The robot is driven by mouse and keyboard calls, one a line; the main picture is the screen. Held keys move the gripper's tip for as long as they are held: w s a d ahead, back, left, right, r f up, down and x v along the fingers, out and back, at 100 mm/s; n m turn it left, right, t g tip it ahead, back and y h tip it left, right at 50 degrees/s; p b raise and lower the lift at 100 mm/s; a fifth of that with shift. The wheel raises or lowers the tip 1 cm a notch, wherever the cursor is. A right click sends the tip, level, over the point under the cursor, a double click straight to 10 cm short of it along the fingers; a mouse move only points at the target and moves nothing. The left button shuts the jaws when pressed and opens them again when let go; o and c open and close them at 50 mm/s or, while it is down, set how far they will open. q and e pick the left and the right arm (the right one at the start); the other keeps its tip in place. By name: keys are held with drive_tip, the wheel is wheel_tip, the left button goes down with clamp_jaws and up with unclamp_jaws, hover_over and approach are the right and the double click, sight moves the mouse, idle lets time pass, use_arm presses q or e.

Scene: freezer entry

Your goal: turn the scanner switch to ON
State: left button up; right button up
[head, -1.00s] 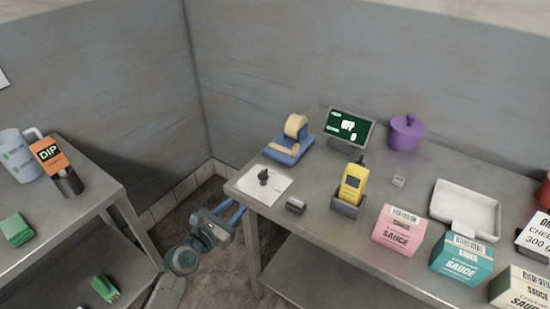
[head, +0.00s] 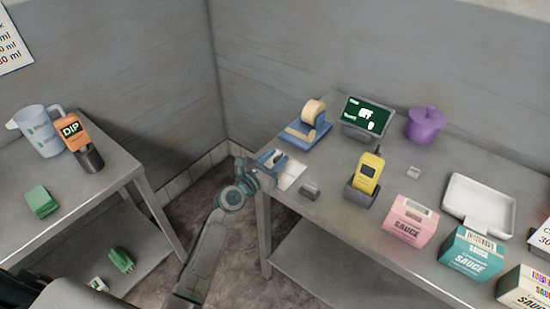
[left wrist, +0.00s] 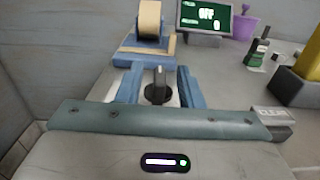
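The scanner switch (left wrist: 158,92), a dark round knob with an upright grey grip, sits on a white plate (head: 293,171) at the table's near left corner. My left gripper (head: 274,158) is over the plate and hides most of the switch in the head view. In the left wrist view its blue fingers (left wrist: 158,86) are apart, one on each side of the knob, with gaps showing. The display (head: 367,116) behind is lit green, and it reads OFF in the left wrist view (left wrist: 206,16). The yellow scanner (head: 368,173) stands in a grey cradle. My right gripper is not in view.
A tape dispenser (head: 308,126) stands just behind the plate. A small dark grey block (head: 310,191) lies right of it. A purple pot (head: 425,124), white tray (head: 479,205) and sauce boxes (head: 410,221) stand farther right. Another table (head: 112,163) is at left.

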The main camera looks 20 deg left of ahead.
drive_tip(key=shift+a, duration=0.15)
use_arm(q)
drive_tip(key=shift+c, duration=0.6)
clamp_jaws()
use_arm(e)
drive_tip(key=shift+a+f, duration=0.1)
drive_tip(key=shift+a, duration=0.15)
